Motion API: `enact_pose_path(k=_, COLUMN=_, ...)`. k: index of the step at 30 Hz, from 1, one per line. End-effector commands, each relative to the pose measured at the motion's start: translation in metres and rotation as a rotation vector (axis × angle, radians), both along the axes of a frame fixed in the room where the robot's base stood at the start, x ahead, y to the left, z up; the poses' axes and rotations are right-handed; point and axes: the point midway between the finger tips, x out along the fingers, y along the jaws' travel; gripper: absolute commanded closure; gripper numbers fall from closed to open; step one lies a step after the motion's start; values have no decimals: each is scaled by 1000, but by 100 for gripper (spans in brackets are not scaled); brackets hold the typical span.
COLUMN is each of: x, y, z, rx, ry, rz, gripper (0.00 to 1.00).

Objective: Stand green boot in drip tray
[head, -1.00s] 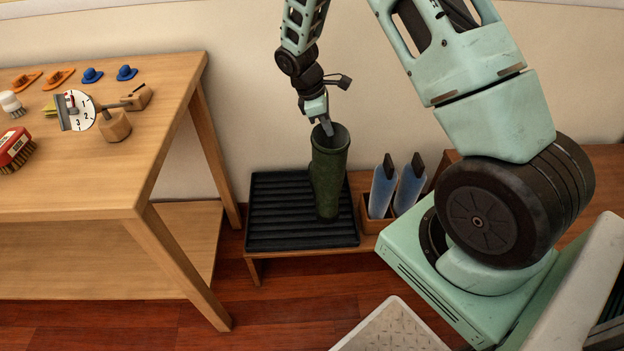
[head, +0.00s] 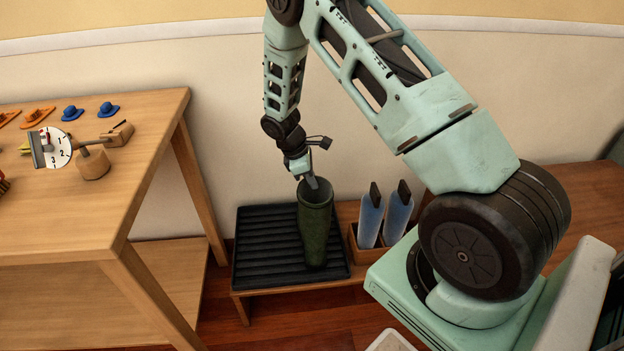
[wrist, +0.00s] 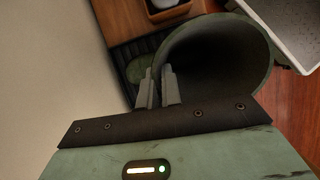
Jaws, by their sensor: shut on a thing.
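The green boot (head: 314,232) is upright over the right part of the black ribbed drip tray (head: 262,245), its shaft opening facing up. Its sole is low near the tray's front right; I cannot tell whether it touches the ribs. My gripper (head: 312,185) is above the boot, shut on the rim of its shaft. In the wrist view, the fingers (wrist: 158,90) pinch the rim beside the wide, dark opening of the boot (wrist: 225,50). A green rounded part, apparently the boot's toe (wrist: 142,68), shows over the tray.
The tray lies on a low wooden bench (head: 290,287) against the wall. Just right of it, a wooden box (head: 362,245) holds two blue items with dark tops (head: 370,220).

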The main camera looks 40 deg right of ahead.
Motion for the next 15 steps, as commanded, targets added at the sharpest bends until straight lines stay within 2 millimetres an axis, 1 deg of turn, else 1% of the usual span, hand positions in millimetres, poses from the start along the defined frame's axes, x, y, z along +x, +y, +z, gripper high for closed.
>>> enact_pose_path(k=1, x=0, y=0, z=-1, rx=-1, ry=-1, rz=0, gripper=100)
enact_pose_path(k=2, x=0, y=0, z=-1, rx=0, ry=0, rz=0, gripper=86)
enact_pose_path(k=3, x=0, y=0, z=-1, rx=0, ry=0, rz=0, gripper=75)
enact_pose_path(k=4, x=0, y=0, z=-1, rx=0, ry=0, rz=0, gripper=72)
enact_pose_path(k=11, x=0, y=0, z=-1, rx=0, ry=0, rz=0, gripper=72)
enact_pose_path(k=15, x=1, y=1, z=6, rx=0, ry=-1, rz=0, gripper=72)
